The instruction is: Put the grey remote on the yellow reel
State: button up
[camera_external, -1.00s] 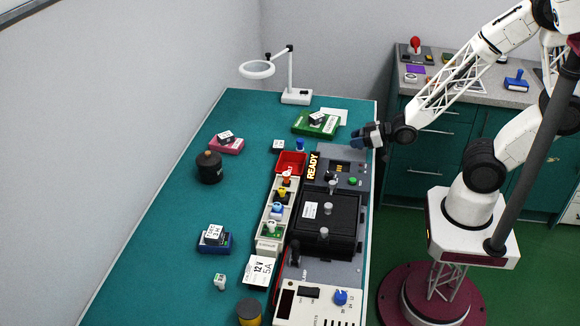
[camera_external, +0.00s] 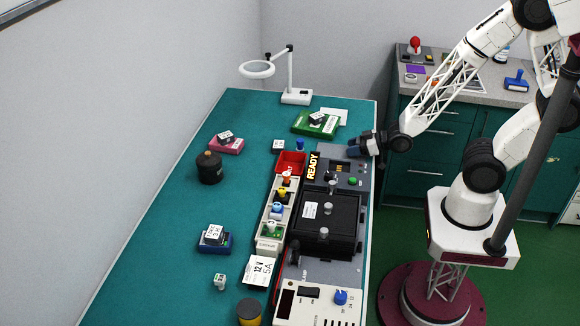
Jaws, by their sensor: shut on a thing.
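My gripper (camera_external: 353,151) is above the far right end of the grey test panel, near the table's right edge. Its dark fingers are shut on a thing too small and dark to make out. I cannot pick out a grey remote anywhere with certainty. A short round reel (camera_external: 249,316) with a yellow side and a dark top stands at the bottom of the picture, on the near part of the table. It is partly cut off by the frame edge and well away from my gripper.
The grey panel (camera_external: 355,157), a black box (camera_external: 345,210) and a meter unit (camera_external: 318,308) line the right side. Beside them are a tray of coloured parts (camera_external: 268,236) and a red bin (camera_external: 291,163).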

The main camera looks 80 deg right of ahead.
jog(key=o, duration=0.9)
jog(key=shift+r, duration=0.15)
jog(key=shift+v, duration=6.05)
jog(key=shift+w+r, duration=0.1)
